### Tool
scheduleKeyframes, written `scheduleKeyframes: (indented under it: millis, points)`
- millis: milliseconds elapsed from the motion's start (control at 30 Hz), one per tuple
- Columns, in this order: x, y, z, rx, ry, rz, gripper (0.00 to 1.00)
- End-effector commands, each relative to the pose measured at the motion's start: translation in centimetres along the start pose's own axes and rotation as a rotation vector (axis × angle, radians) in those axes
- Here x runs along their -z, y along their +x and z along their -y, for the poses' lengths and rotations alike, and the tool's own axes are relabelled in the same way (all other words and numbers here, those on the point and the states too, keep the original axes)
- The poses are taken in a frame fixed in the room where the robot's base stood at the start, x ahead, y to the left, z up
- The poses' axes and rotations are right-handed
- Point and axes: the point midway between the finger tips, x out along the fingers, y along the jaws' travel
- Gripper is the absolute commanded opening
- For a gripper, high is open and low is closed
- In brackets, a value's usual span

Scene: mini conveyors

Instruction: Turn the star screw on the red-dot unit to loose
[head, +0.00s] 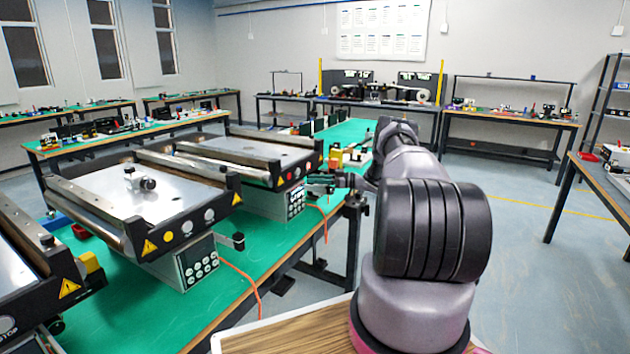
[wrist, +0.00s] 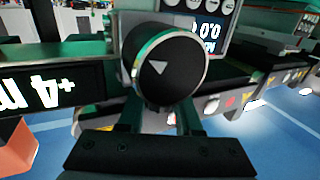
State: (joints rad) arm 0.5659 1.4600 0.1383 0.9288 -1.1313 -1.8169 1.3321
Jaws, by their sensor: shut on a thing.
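The red-dot unit (head: 272,180) is the far mini conveyor of the three on the green bench, with a red dot on its front panel. My gripper (head: 326,184) is at its right front side, small and dark in the head view. In the wrist view my gripper (wrist: 160,108) has one finger on each side of a round black knob (wrist: 165,70) with a white triangular mark and is shut on it. I take this knob to be the star screw; its lobes cannot be made out, and the head view does not show it clearly.
The unit's control box (head: 290,200) stands under its front, and its lit display (wrist: 208,30) is close behind the knob. A black label plate (wrist: 50,88) is at left. The yellow-dot conveyor (head: 150,205) stands nearer. An orange cable (head: 325,222) hangs over the bench edge.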

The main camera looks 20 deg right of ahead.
Motion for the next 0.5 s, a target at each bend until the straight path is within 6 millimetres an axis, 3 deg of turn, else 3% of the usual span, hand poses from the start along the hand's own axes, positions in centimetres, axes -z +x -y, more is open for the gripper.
scheduleKeyframes:
  millis: [500]
  points:
    - [0.17, -0.01, -0.01, 0.031, -0.002, -0.002, 0.0]
